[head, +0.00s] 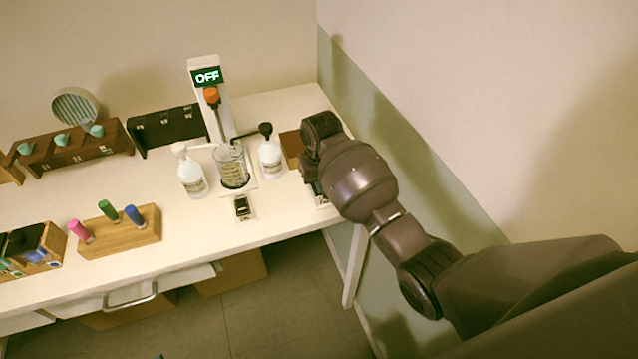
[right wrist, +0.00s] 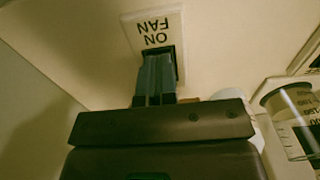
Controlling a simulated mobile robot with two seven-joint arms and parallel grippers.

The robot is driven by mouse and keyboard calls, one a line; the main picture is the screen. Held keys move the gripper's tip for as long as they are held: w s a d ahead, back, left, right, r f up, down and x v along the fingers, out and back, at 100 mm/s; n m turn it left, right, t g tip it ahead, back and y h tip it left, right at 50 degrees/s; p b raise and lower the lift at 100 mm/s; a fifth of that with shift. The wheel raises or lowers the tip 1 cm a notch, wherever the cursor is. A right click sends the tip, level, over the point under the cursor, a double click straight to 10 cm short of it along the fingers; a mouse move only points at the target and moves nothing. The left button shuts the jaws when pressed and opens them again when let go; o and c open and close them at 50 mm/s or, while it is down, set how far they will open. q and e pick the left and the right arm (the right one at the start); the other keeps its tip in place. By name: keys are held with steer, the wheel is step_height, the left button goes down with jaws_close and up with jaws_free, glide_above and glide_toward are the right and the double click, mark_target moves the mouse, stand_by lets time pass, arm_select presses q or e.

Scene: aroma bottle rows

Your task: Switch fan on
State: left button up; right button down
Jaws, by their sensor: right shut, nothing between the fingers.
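A white switch plate (right wrist: 155,30) marked "FAN" and "ON" shows upside down at the top of the right wrist view. My right gripper (right wrist: 157,68) is shut and empty, with its fingers pressed together over the dark switch area below the lettering. The fingertips hide most of the switch, so I cannot tell its position or whether they touch it. In the head view, my right gripper (head: 320,190) is mostly hidden by my wrist at the table's right front corner. A round grilled object (head: 76,107), which looks like the fan, stands at the back left. My left gripper is not in view.
A white stand (head: 204,74) reads "OFF" above a glass beaker (head: 232,165). White bottles (head: 191,172) (head: 270,152) flank the beaker. A second dark switch (head: 243,207) lies near the front edge. A wooden block (head: 120,232) holds colored vials. The wall is close on the right.

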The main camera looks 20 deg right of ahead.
steer(key=shift+r, duration=3.4)
